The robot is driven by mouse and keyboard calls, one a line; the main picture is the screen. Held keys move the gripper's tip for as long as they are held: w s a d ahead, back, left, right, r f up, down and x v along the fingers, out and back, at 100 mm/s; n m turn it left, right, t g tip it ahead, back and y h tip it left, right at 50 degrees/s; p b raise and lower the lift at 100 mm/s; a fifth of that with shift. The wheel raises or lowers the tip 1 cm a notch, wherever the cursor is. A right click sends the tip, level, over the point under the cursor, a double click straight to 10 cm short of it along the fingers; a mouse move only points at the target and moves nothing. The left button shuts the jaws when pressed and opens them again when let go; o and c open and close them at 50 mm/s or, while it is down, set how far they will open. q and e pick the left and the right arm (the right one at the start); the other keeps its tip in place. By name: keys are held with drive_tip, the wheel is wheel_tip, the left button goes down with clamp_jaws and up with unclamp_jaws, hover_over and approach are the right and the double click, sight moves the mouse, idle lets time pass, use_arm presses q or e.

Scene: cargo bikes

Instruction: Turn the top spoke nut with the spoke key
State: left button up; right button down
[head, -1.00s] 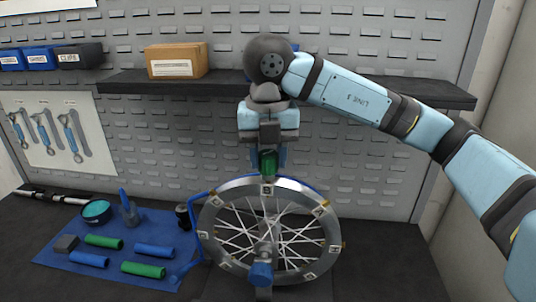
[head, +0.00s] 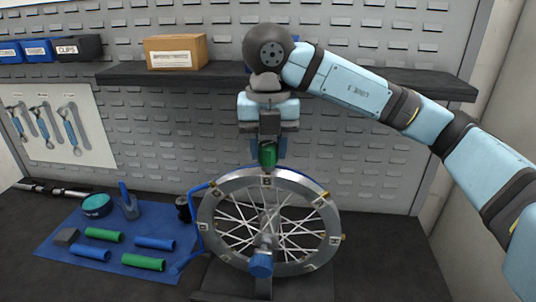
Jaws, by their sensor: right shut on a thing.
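The spoked wheel (head: 318,258) stands upright in a blue stand on the dark bench, with lettered tags around its rim. The tag at the top reads B. My right gripper (head: 267,162) points straight down above the top of the rim and is shut on a green-handled tool, the spoke key (head: 268,154). The key's lower end is at the top of the rim, where the top spoke nut would be. The nut itself is too small or hidden to make out, so I cannot tell whether the key is seated on it. My left gripper is not in view.
A blue mat (head: 60,243) at left holds green and blue grips, a teal tin (head: 97,206) and a blue-grey holder (head: 128,204). A shelf (head: 330,84) with a cardboard box (head: 176,52) runs behind my right arm. Wrenches (head: 71,126) hang at left.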

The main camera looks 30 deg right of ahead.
drive_tip(key=n, duration=0.1)
drive_tip(key=n+b, duration=0.2)
drive_tip(key=shift+a+f+n, duration=0.1)
drive_tip(key=shift+f+n, duration=0.15)
drive_tip(key=shift+n, duration=0.05)
drive_tip(key=n, duration=0.2)
drive_tip(key=shift+r+n, duration=0.1)
drive_tip(key=shift+n, duration=0.3)
drive_tip(key=n+b, duration=0.1)
drive_tip(key=n, duration=0.1)
drive_tip(key=shift+n, duration=0.4)
drive_tip(key=n, duration=0.3)
drive_tip(key=shift+n, duration=0.3)
